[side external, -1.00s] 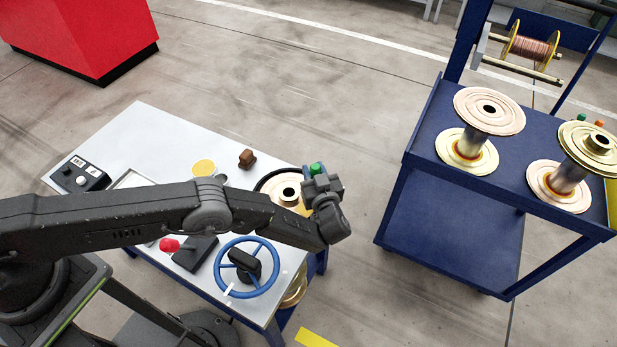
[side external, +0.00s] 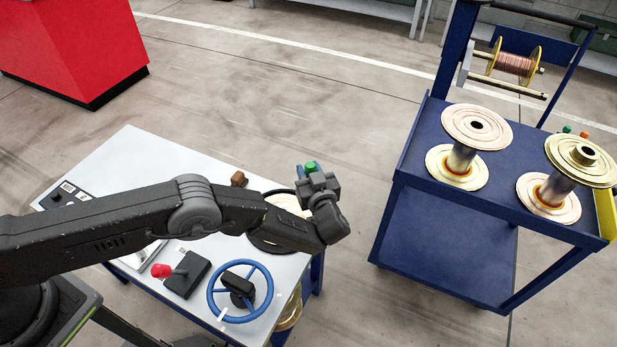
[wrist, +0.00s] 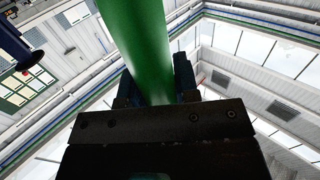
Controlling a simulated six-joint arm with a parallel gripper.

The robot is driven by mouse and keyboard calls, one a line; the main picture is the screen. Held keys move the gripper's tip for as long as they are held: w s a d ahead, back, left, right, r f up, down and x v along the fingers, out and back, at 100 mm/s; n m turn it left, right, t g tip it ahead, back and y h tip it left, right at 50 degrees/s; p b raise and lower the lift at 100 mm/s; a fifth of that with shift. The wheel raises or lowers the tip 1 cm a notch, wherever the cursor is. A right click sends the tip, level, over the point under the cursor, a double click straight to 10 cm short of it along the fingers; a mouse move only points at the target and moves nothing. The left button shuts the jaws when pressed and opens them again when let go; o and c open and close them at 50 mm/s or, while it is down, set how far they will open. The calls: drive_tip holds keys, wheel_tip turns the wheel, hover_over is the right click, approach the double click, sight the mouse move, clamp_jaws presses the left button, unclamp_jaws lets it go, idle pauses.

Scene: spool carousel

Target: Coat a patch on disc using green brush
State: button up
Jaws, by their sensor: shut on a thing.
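My gripper (side external: 318,183) is shut on the green brush (side external: 311,166). Its green top stands above the jaws in the side view. In the wrist view the thick green handle (wrist: 135,40) rises between the dark jaws (wrist: 153,85). The brush's bristle end is hidden in both views. The disc (side external: 287,203), pale gold with a dark rim, lies at the table's right end, partly behind my arm and gripper. My gripper appears above and right of it in the picture. I cannot tell whether the brush touches the disc, or see any coated patch.
A blue cart (side external: 411,150) with several spools stands at the right. Open floor lies between table and cart.

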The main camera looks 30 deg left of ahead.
drive_tip(key=shift+r, duration=1.05)
drive_tip(key=shift+s+a, duration=0.25)
drive_tip(key=shift+a, duration=0.15)
drive_tip(key=shift+s+f, duration=2)
drive_tip(key=shift+f, duration=1.95)
drive_tip(key=shift+w+r, duration=0.65)
drive_tip(key=shift+r, duration=0.7)
drive_tip(key=shift+w+r, duration=0.7)
drive_tip(key=shift+r, duration=0.6)
drive_tip(key=shift+w+r, duration=0.65)
drive_tip(key=shift+r, duration=0.7)
